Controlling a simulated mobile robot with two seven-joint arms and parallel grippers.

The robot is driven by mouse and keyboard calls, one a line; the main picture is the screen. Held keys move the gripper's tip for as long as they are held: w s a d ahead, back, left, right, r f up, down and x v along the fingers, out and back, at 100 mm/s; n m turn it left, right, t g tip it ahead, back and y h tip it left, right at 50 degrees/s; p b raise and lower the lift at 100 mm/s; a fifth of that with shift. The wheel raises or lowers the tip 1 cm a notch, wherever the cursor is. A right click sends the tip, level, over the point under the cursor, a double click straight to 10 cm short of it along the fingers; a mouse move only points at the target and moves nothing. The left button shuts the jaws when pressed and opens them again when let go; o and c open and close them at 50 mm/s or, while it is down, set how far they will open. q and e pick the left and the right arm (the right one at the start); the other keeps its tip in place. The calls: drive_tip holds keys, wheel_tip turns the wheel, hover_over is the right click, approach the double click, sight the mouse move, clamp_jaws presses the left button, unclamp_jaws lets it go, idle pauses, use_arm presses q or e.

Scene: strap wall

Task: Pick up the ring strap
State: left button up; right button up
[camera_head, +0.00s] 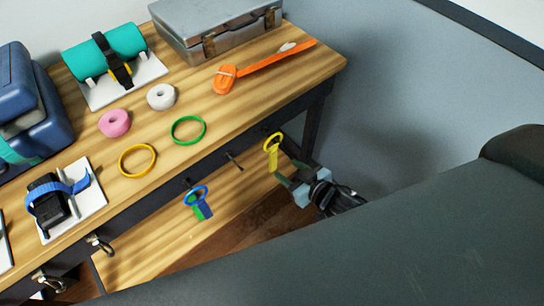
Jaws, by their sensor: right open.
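A yellow ring strap (272,152) hangs at the table's front edge, its ring at the top and its tail hanging down. A blue ring strap with a green tail (199,202) hangs from a hook further left. My right gripper (289,180) is open, just below and to the right of the yellow strap's tail. Whether a finger touches the tail cannot be told. My left gripper is not in view.
The wooden table (230,115) holds a green ring (203,127), a yellow ring (152,165), pink and white rolls, an orange strap (270,63) and a grey case (215,35). An empty hook (234,160) sits between the hanging straps. A lower shelf (150,245) lies underneath.

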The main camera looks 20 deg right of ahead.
sight(275, 160)
drive_tip(key=shift+r+b+x, duration=0.1)
drive_tip(key=shift+b+x, duration=0.1)
drive_tip(key=shift+x, duration=1.8)
drive_tip(key=shift+r+b+x, duration=0.15)
drive_tip(key=shift+x, duration=1.85)
drive_tip(key=shift+a, duration=0.15)
clamp_jaws()
drive_tip(key=shift+r, duration=0.1)
